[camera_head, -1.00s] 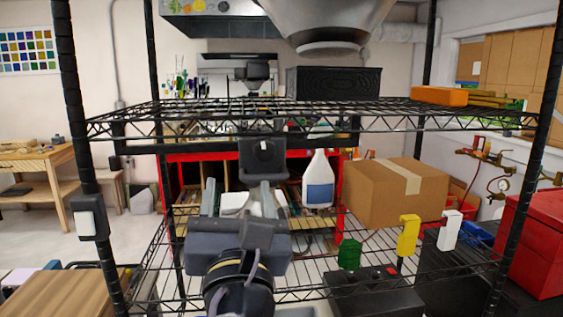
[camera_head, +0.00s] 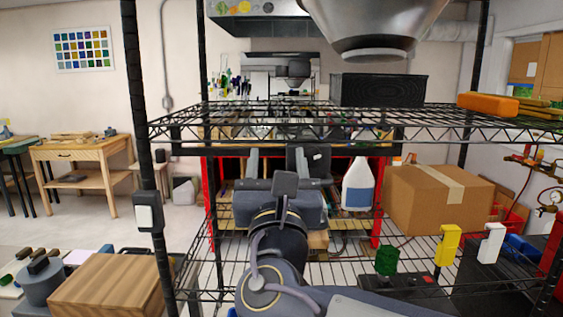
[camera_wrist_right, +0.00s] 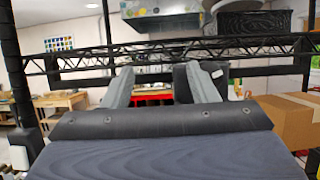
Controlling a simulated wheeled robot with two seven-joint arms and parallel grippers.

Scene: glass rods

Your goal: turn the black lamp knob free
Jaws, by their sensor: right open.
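The black lamp knob (camera_head: 299,160) sits on a black block under the front edge of the upper wire shelf. It is partly hidden by a finger of my right gripper (camera_head: 289,163). In the right wrist view the black block (camera_wrist_right: 181,84) shows just inside and behind the right-hand finger. My right gripper (camera_wrist_right: 160,85) is open, with its fingers raised to about the knob's height. The knob is nearer the right-hand finger than the middle of the gap. I cannot tell whether anything touches. My left gripper is out of view.
The upper wire shelf (camera_head: 430,122) runs just above the gripper. A black shelf post (camera_head: 139,100) with a switch box (camera_head: 148,212) is to the left.

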